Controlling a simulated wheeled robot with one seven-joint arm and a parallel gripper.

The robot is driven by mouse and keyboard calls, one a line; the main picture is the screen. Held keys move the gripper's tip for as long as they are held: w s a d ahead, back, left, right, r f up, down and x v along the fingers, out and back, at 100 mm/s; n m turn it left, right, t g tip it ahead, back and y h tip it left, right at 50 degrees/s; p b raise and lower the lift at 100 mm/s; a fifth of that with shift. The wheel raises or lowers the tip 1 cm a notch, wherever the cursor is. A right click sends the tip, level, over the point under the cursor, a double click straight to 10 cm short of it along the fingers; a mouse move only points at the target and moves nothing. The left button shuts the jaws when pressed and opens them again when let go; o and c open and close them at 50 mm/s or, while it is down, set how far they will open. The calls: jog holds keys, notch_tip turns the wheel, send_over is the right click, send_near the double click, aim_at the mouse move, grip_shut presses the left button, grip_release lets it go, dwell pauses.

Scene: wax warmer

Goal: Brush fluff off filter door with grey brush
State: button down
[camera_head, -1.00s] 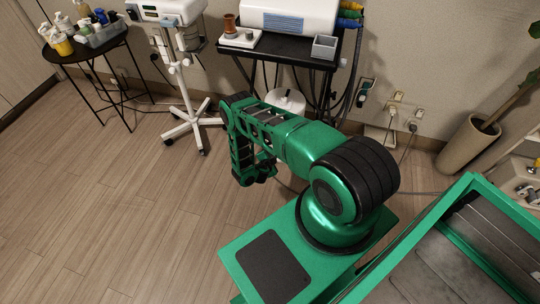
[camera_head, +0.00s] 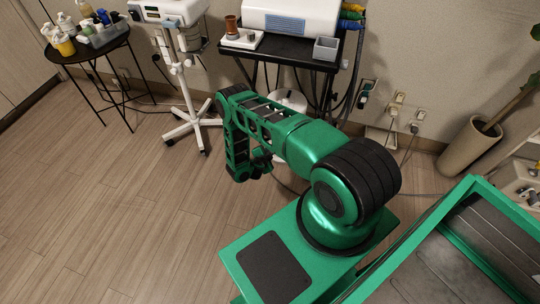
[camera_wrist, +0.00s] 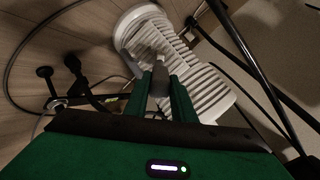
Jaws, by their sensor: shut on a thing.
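My gripper (camera_wrist: 160,92) is shut on a grey brush (camera_wrist: 159,73), which points away from the wrist. Beyond it in the wrist view is a white ribbed panel (camera_wrist: 205,92), apparently the filter door, on a white unit (camera_wrist: 135,22). A pale fuzzy patch (camera_wrist: 150,42) shows at the brush's far end, over the ribs; I cannot tell whether it is bristles or fluff, or whether the brush touches the panel. In the head view my gripper (camera_head: 260,162) hangs low, short of the black table; the brush is not clear there.
A black table (camera_head: 285,52) holds a white machine (camera_head: 290,14) and a small grey bin (camera_head: 325,48). A white wheeled stand (camera_head: 188,120) is to the left. Cables run nearby.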

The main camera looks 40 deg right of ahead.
jog(key=r, duration=0.1)
jog(key=w+a+r, duration=0.1)
jog(key=w+r, duration=0.1)
jog(key=shift+w+a, duration=0.1)
jog(key=shift+a, duration=0.2)
dwell(0.4)
jog(key=shift+f, duration=0.1)
jog(key=f, duration=0.4)
jog(key=shift+w+a+f, duration=0.2)
jog(key=shift+w, duration=0.15)
dwell(0.4)
jog(key=shift+s+d+f, duration=0.45)
jog(key=shift+s+f, duration=0.15)
jog(key=shift+f, duration=0.2)
jog(key=shift+s+d+f, duration=0.45)
jog(key=shift+s+f, duration=0.15)
jog(key=shift+f, duration=0.15)
